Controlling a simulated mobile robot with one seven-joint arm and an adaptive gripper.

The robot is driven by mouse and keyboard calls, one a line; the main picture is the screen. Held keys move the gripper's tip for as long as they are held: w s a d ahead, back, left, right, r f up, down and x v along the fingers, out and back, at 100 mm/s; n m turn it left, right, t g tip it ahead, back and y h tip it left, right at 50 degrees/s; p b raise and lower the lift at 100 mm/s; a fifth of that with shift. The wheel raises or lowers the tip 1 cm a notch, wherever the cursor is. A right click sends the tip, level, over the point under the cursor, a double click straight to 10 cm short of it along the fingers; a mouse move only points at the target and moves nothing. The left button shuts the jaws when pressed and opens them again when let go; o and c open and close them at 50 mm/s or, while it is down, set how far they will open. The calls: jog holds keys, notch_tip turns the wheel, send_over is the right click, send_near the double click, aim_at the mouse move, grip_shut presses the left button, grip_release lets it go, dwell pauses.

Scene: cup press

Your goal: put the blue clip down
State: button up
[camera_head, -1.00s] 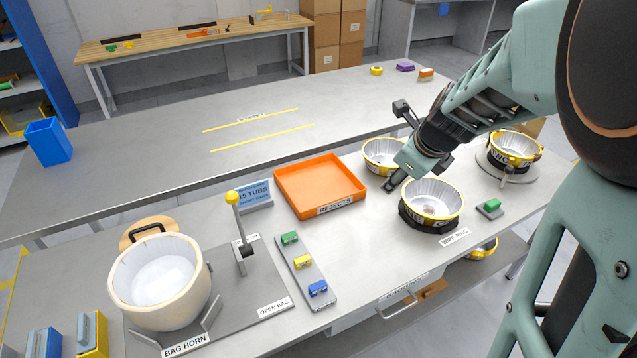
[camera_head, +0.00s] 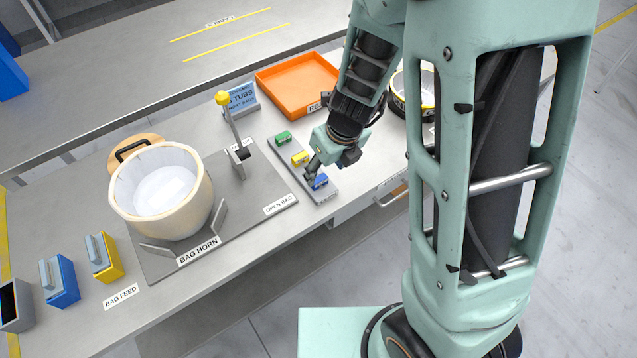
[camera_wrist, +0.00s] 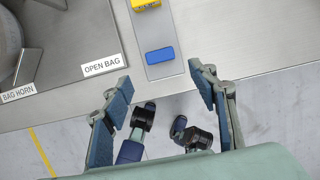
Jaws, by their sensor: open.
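The blue clip (camera_head: 320,181) sits at the near end of a grey strip (camera_head: 322,195) on the bench. In the wrist view the blue clip (camera_wrist: 160,56) lies flat on the strip, just beyond the space between my fingertips. My gripper (camera_head: 313,168) is above that end of the strip, close to the clip. The wrist view shows my gripper (camera_wrist: 162,82) with its fingers wide apart and nothing between them. Contact with the clip cannot be made out.
A yellow clip (camera_head: 300,158) and a green clip (camera_head: 283,137) sit farther along the strip. A board with the bag horn and a lined tub (camera_head: 160,190) is to the left. An orange rejects tray (camera_head: 298,84) stands behind. The bench's front edge is close to the strip.

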aim_at(319, 179)
jog(key=b+x, duration=0.1)
jog(key=x, duration=0.1)
jog(key=b+x, duration=0.1)
jog(key=x, duration=0.1)
jog(key=w+b+x, duration=0.1)
jog(key=x, duration=0.2)
jog(key=shift+a, duration=0.15)
jog(key=shift+r, duration=0.1)
jog(key=shift+c, duration=0.5)
jog(key=c, duration=0.9)
jog(key=shift+r, duration=0.1)
